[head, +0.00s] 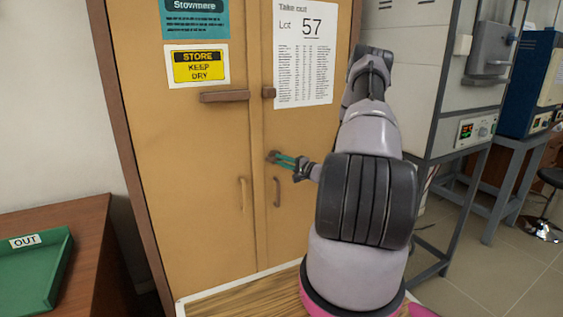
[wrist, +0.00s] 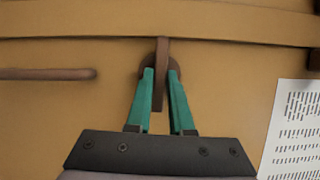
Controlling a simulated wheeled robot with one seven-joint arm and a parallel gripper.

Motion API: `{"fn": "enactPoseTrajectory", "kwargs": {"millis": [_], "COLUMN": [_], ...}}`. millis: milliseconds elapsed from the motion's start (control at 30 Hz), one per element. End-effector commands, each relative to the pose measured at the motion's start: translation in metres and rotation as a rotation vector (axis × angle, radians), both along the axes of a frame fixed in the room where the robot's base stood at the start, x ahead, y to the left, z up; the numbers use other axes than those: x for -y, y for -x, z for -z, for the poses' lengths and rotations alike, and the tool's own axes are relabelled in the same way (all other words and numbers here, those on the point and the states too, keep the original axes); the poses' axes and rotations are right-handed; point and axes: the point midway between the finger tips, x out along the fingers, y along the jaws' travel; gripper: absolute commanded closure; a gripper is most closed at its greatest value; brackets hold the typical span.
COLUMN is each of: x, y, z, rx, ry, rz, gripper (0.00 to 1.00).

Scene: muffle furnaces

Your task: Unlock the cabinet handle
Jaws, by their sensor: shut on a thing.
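The tan cabinet (head: 190,140) has two closed doors. A small brown lever handle on a round base sits on the right door beside the centre seam, behind my fingertips in the head view. In the wrist view this lever (wrist: 162,60) stands upright in the picture, between the two green fingers, its upper end at the door seam strip. My gripper (head: 281,159) is shut on the lever; its fingers also show in the wrist view (wrist: 160,85). Parts of the lever's round base are hidden by the fingers.
Slim pull handles (head: 242,193) (head: 277,191) sit below. A brown bar (head: 224,96) and a small block (head: 268,92) are above. A lot sheet (head: 304,55) hangs on the right door. A green tray (head: 40,270) stands left; a furnace stand (head: 440,150) stands right.

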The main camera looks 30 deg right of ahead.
Motion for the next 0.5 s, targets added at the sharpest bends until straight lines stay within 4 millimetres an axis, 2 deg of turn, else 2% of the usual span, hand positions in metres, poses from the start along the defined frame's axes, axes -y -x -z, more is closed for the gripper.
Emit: {"fn": "enactPoseTrajectory", "kwargs": {"millis": [500], "x": [-0.0005], "y": [0.0006], "z": [0.0055], "rx": [-0.016], "ry": [-0.421], "rz": [0.003], "gripper": [1.0]}}
